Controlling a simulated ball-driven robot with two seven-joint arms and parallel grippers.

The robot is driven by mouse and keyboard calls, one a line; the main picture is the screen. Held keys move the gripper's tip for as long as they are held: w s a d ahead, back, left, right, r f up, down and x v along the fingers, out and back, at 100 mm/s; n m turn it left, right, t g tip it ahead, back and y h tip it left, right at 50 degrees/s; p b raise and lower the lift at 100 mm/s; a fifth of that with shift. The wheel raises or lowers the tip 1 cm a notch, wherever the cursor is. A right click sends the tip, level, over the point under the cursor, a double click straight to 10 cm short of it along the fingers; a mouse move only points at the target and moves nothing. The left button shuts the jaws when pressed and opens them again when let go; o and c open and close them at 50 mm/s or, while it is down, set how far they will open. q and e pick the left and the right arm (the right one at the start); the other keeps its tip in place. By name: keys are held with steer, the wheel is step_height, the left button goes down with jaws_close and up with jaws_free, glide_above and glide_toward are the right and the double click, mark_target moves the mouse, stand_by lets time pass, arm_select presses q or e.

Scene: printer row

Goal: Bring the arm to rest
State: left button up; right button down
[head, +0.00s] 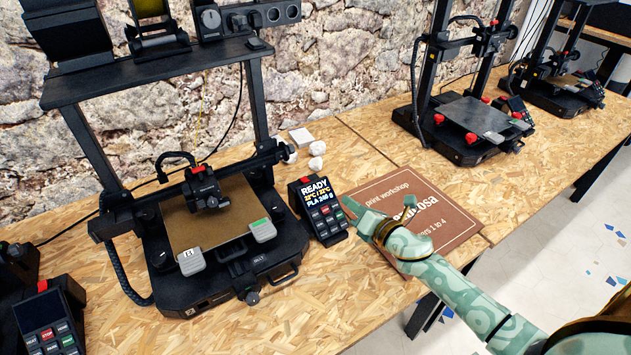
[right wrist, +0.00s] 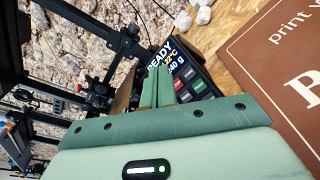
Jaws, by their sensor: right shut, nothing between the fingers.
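My right arm comes in from the lower right in the head view, green with a swirl pattern. Its gripper (head: 346,205) is at the right edge of the printer's control box (head: 319,210), over the bench. In the right wrist view the gripper's two green fingers (right wrist: 158,88) are together with nothing between them, and they point at the control box (right wrist: 190,82). The box's screen reads READY, with temperatures and PLA 240 g. Whether the fingertips touch the box I cannot tell. My left gripper is not in view.
A black printer (head: 225,262) with a bare tan bed plate stands left of the box. A brown sign (head: 455,220) lies under my right gripper and forearm. Small white pieces (head: 316,148) lie behind the box. More printers (head: 468,128) stand further right. Bare bench (head: 345,290) lies in front.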

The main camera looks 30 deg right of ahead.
steer(key=s+a+f+m+g+h, duration=0.15)
steer(key=s+m+g+h, duration=0.3)
steer(key=s+m, duration=0.75)
steer(key=s+a+m+g+h, duration=0.3)
steer(key=s+m+g, duration=0.3)
steer(key=s+m, duration=0.65)
steer(key=s+a+f+n+g+y, duration=0.15)
steer(key=s+f, duration=0.35)
steer(key=f, duration=0.9)
steer(key=s+a+f+g+y, duration=0.2)
steer(key=s+a+f, duration=0.15)
steer(key=f, duration=0.95)
steer(key=s+f+m+g, duration=0.1)
steer(key=s+f, duration=0.5)
steer(key=s, duration=0.3)
steer(key=s+d+f+m+g+y, duration=0.1)
steer(key=s+f, duration=0.5)
steer(key=s, duration=0.4)
steer(key=shift+s+f+m, duration=0.15)
steer(key=shift+f+m, duration=0.1)
steer(key=shift+m, duration=0.05)
